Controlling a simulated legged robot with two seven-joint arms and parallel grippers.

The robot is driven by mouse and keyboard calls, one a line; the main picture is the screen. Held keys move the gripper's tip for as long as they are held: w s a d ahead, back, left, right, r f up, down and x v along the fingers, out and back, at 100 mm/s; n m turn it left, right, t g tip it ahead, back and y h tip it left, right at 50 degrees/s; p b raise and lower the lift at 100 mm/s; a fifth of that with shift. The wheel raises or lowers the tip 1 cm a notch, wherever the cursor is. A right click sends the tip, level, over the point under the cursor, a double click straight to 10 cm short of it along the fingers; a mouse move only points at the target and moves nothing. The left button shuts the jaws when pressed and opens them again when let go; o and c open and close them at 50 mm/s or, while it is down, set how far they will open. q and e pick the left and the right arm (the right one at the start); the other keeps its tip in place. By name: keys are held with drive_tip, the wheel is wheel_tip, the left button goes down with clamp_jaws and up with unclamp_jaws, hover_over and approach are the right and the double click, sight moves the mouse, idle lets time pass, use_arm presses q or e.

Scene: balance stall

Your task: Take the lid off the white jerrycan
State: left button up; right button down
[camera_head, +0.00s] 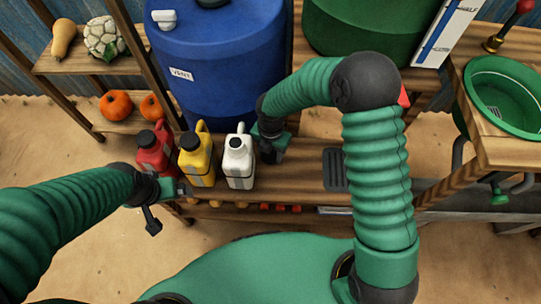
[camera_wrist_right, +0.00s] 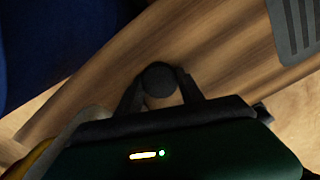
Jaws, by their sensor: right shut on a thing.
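The white jerrycan (camera_head: 239,168) stands upright on the wooden bench, and no black lid shows on its top. My right gripper (camera_head: 271,155) is just to its right, pointing down. In the right wrist view its fingers are shut on a round black lid (camera_wrist_right: 158,80), with bare wood around it.
The red jerrycan (camera_head: 153,158) and the yellow one wear black lids, left of the white one. A blue barrel (camera_head: 223,70) and a green barrel (camera_head: 362,25) stand behind. A dark slotted mat (camera_head: 335,170) lies to the right on the bench. A green basin (camera_head: 505,95) is at far right.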

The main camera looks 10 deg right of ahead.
drive_tip(key=shift+f, duration=0.1)
drive_tip(key=shift+f, duration=0.15)
use_arm(q)
drive_tip(key=shift+s, duration=0.1)
use_arm(e)
drive_tip(key=shift+s, duration=0.1)
